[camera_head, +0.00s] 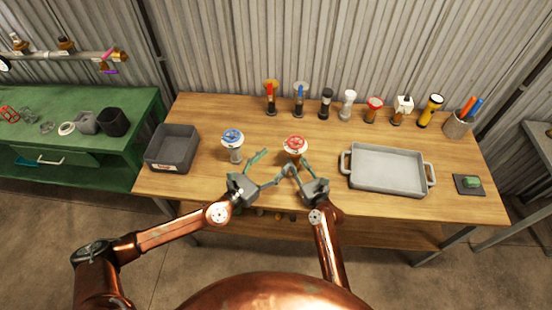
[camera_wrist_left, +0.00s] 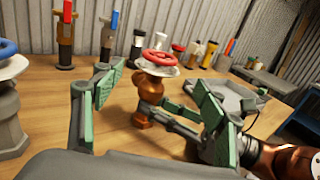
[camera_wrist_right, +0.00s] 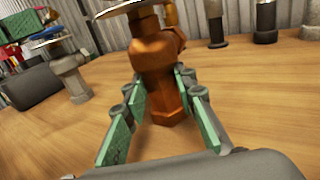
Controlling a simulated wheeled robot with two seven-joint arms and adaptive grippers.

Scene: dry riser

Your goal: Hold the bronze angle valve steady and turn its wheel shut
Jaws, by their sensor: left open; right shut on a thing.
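The bronze angle valve stands upright on the wooden bench, its red wheel (camera_head: 296,143) on top above a pale disc. Its bronze body (camera_wrist_left: 149,90) shows in the left wrist view and fills the middle of the right wrist view (camera_wrist_right: 158,65), where the wheel is cut off. My right gripper (camera_head: 298,166) is shut on the lower bronze body, one finger on each side. My left gripper (camera_head: 276,164) is open and empty, just left of and in front of the valve, its fingers spread apart and clear of the wheel.
A grey valve with a blue wheel (camera_head: 233,138) stands left of the bronze one. A dark grey bin (camera_head: 172,165) is at the bench's left, a grey tray (camera_head: 386,170) to the right. Several valves and flashlights line the back, with a pen cup (camera_head: 457,126) at the right.

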